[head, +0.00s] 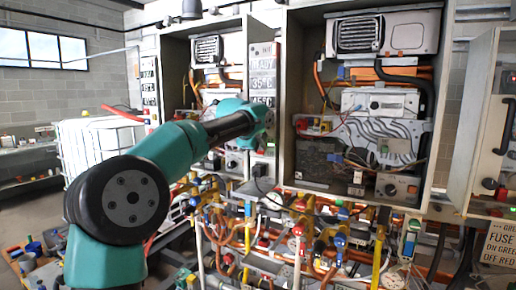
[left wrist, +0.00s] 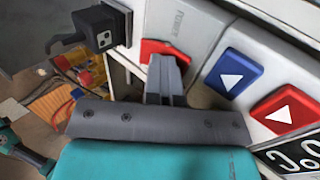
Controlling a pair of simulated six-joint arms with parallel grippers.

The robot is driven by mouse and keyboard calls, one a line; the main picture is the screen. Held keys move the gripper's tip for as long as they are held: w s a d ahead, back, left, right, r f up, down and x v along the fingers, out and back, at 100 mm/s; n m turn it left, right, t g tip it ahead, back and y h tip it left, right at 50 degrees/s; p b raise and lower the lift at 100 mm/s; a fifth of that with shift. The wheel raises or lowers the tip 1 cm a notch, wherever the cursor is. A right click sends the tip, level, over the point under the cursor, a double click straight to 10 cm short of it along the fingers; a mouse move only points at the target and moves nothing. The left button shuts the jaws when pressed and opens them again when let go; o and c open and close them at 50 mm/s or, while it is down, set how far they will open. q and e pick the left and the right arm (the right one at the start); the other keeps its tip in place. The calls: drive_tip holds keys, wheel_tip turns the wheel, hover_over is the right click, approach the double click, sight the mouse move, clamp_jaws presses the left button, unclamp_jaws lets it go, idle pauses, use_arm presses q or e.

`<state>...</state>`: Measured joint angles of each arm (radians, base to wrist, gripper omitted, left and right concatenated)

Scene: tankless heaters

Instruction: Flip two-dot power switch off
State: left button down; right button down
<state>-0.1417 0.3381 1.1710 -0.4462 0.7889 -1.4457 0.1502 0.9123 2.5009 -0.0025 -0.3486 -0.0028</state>
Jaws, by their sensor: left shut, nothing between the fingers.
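In the left wrist view, a black switch block (left wrist: 88,28) with a plate bearing two pale dots (left wrist: 104,38) sticks out at the upper left. My left gripper (left wrist: 163,62) is shut and empty, its grey fingers in front of a red part (left wrist: 178,48) on a white panel. Whether they touch it, I cannot tell. The two-dot block is to the left of the fingertips, apart from them. In the head view my left arm reaches from the left to the open heater cabinet's front; its fingers are hard to make out there. My right gripper is not in view.
Right of the fingers are a blue button (left wrist: 235,73) and a red button (left wrist: 285,108), each with a white triangle. In the head view, a second open cabinet (head: 283,85) stands to the right, and crowded pipes and valves (head: 300,235) run below.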

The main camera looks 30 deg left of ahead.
use_arm(q)
drive_tip(key=shift+s+r, duration=0.1)
drive_tip(key=shift+r, duration=0.2)
drive_tip(key=v, duration=1.3)
drive_tip(key=shift+s, duration=0.2)
drive_tip(key=shift+r, duration=0.1)
